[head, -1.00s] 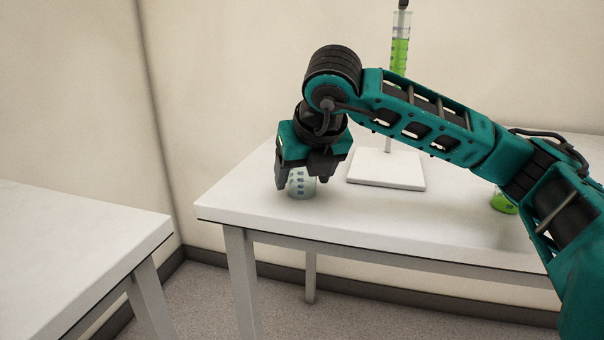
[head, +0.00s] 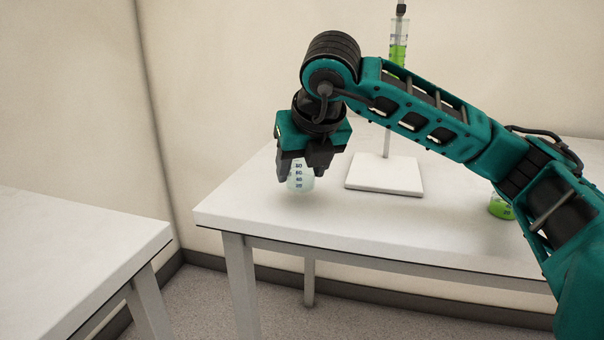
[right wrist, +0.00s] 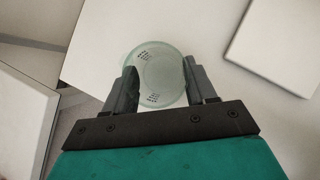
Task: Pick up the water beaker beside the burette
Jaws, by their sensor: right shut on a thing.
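The water beaker (head: 299,181) is a clear, pale beaker with dark scale marks. My right gripper (head: 303,172) is shut on it from above, and it looks slightly raised over the table. The right wrist view shows the beaker's round mouth (right wrist: 160,72) between the two fingers (right wrist: 163,88). The burette (head: 398,50) holds green liquid and stands upright behind my right arm, which hides part of it. Its white base plate (head: 385,178) lies to the right of the beaker. My left gripper is not in view.
A beaker of green liquid (head: 501,208) stands on the white table (head: 350,228) at the right, partly behind my arm. Another white table (head: 70,240) is at the left, across a gap. The table front is clear.

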